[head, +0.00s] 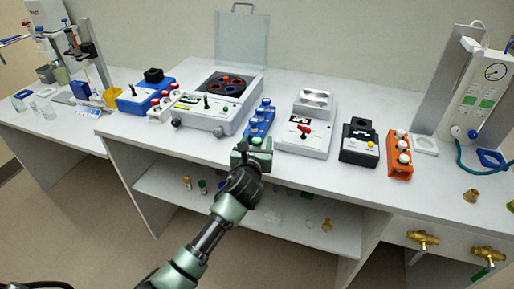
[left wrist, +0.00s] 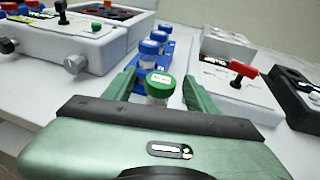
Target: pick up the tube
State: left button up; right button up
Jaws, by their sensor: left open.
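The tube with a green cap (left wrist: 158,84) stands upright between the two green fingers of my left gripper (left wrist: 160,92) in the left wrist view. The fingers are open, one on each side of it, and I see a gap to each. Its lower body is hidden behind my gripper. In the head view the green cap (head: 255,141) shows at my left gripper (head: 253,148), near the table's front edge. Behind it, a blue rack (head: 251,133) holds several blue-capped tubes (head: 264,108). My right gripper is not in view.
A white centrifuge-like box (head: 205,122) stands left of the rack. A white device with a red lever (head: 303,134) stands close on its right. A black device (head: 359,145) and an orange rack (head: 399,163) stand farther right. Small items lie on the shelf (head: 160,185) below.

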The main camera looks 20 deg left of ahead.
pick_arm(q)
grip_shut()
